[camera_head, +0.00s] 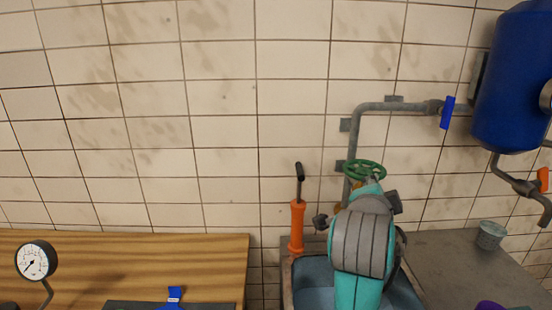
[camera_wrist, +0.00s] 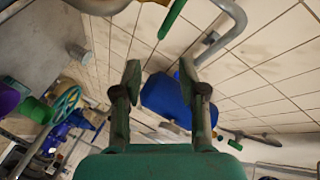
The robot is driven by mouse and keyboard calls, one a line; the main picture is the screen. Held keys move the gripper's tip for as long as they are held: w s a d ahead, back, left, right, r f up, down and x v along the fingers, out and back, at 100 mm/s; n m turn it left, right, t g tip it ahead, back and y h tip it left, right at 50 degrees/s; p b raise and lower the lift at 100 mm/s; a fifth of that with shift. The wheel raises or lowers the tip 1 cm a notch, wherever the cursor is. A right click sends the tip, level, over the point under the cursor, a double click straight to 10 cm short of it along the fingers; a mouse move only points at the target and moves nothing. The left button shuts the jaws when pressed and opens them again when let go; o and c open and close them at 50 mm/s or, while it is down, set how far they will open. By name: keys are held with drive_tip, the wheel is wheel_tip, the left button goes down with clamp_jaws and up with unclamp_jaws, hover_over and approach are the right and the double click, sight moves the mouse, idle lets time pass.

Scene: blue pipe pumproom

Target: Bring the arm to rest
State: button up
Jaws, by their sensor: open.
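My arm, teal and grey, rises in front of the sink (camera_head: 290,285) in the head view and hides much of it. My gripper (camera_wrist: 160,75) shows in the wrist view with its two fingers spread apart and nothing between them. Its tip is hidden or hard to make out in the head view. The green valve wheel (camera_head: 365,170) on the grey wall pipe (camera_head: 352,135) is just behind and above the arm; I cannot tell whether they touch. The wheel's green rim (camera_wrist: 172,18) shows beyond the fingers at the top of the wrist view.
An orange hand pump (camera_head: 297,226) stands left of the arm. A blue tank (camera_head: 512,85) hangs at the upper right, above a grey counter (camera_head: 455,265) with a grey cup (camera_head: 490,235). A gauge (camera_head: 36,261) stands by the wooden table (camera_head: 150,265). The left tiled wall is clear.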

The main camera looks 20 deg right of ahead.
drive_tip(key=shift+f, duration=0.1)
drive_tip(key=s+a+f+n+t+y, duration=0.1)
drive_tip(key=a+f+n+y, duration=0.2)
drive_tip(key=f, duration=0.6)
drive_tip(key=s+a+f+n+t, duration=0.1)
drive_tip(key=a+f+n+t, duration=0.1)
drive_tip(key=f+n, duration=0.5)
drive_tip(key=s+a+f+n+y, duration=0.2)
drive_tip(key=s+a+f, duration=0.15)
drive_tip(key=f, duration=0.35)
drive_tip(key=s+a+f+n+y, duration=0.2)
drive_tip(key=s+f+n, duration=0.1)
drive_tip(key=s+f, duration=0.25)
drive_tip(key=s+a+f+n+y, duration=0.1)
drive_tip(key=s+a+f+n, duration=0.15)
drive_tip(key=s, duration=0.45)
drive_tip(key=s+a+f+n+y, duration=0.1)
drive_tip(key=s+a+f+y, duration=0.1)
drive_tip(key=s+f, duration=0.35)
drive_tip(key=s+a+r+n, duration=0.1)
drive_tip(key=s+r+n, duration=0.1)
drive_tip(key=s, duration=1.4)
drive_tip(key=shift+s+a+r+t+y, duration=0.25)
drive_tip(key=shift+s+r+t+y, duration=0.1)
drive_tip(key=shift+r+t, duration=0.1)
drive_tip(key=shift+c, duration=0.3)
